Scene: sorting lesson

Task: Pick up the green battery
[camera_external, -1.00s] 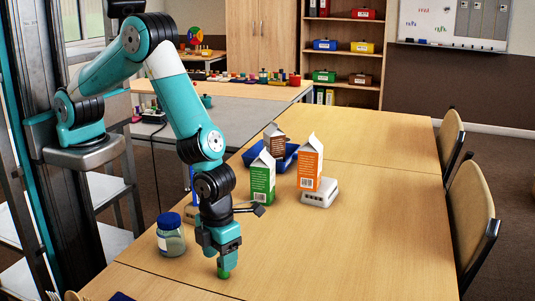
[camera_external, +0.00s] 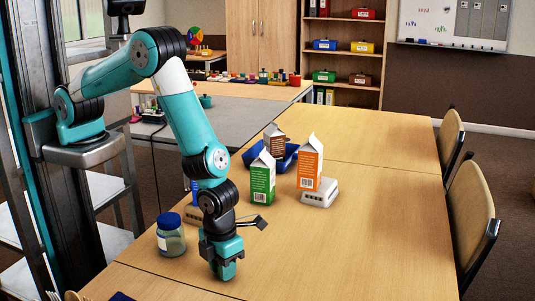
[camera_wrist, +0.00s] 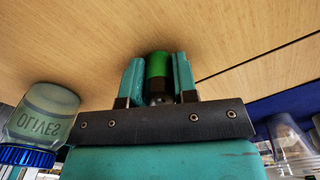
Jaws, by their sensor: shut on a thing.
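The green battery (camera_wrist: 157,65) stands between the two teal fingers of my gripper (camera_wrist: 158,72) in the wrist view, its green end pointing away from the palm. The fingers press on it from both sides. In the external view my gripper (camera_external: 226,271) is low over the near part of the wooden table (camera_external: 350,235). The battery cannot be made out there, behind the fingers. I cannot tell how far it is from the table top.
An olive jar with a blue lid (camera_external: 171,238) stands close to the left of my gripper. Green (camera_external: 262,182), orange (camera_external: 310,165) and brown (camera_external: 274,142) cartons stand farther back, near a white block (camera_external: 319,196) and a blue tray (camera_external: 250,155). The table's right side is clear.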

